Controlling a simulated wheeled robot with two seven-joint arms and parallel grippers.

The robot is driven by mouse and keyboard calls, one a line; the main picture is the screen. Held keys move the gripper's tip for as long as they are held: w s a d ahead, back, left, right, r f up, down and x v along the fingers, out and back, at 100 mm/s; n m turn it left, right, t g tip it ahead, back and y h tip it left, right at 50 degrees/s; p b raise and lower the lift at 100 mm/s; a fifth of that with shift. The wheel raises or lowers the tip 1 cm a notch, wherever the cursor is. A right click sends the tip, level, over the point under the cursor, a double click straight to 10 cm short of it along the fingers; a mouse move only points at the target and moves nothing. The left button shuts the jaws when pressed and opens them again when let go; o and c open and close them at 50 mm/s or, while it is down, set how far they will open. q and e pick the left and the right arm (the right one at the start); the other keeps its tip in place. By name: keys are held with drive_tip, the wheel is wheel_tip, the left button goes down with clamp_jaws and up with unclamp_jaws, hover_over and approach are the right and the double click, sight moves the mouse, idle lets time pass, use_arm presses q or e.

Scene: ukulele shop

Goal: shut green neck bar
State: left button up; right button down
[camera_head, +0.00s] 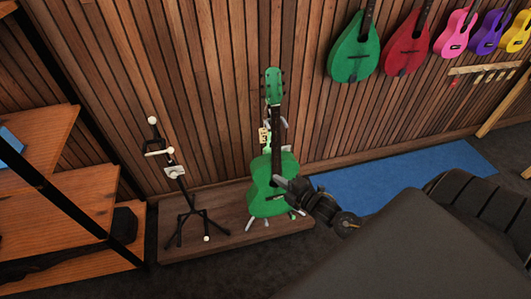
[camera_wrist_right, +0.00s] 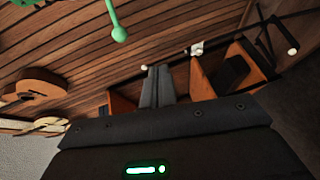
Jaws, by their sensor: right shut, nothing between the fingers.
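A green guitar (camera_head: 259,198) stands upright on a stand on the low wooden platform, its neck pointing up in front of the slatted wall. Pale green stand parts (camera_head: 285,149) show beside the neck, mostly hidden behind the guitar; I cannot tell there how the neck bar sits. In the right wrist view a green bar with a rounded tip (camera_wrist_right: 118,33) hangs in from the top edge, above and left of my fingers and apart from them. My right gripper (camera_head: 279,181) is in front of the guitar body; its fingers (camera_wrist_right: 156,86) are shut and empty. My left gripper is out of view.
A black stand with white tips (camera_head: 184,210) is on the left of the platform (camera_head: 225,236). Wooden shelves (camera_head: 85,205) are at far left. Colourful instruments (camera_head: 354,52) hang at upper right, above a blue mat (camera_head: 400,185).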

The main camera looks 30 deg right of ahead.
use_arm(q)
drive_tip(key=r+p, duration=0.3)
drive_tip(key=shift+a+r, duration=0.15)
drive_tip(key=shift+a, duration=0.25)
use_arm(e)
drive_tip(key=w+r+n, duration=0.3)
drive_tip(key=w, duration=0.6)
drive_tip(key=shift+w+d+r+n+t, duration=0.15)
drive_tip(key=shift+w+d+n+t, duration=0.15)
drive_tip(key=shift+w+t, duration=0.1)
drive_tip(key=shift+s+y, duration=0.15)
drive_tip(key=shift+y, duration=0.25)
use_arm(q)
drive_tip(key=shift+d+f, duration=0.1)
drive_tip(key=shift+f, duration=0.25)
use_arm(e)
drive_tip(key=shift+s+d+n+y, duration=0.15)
drive_tip(key=shift+d+n+y, duration=0.15)
drive_tip(key=shift+n+y, duration=0.1)
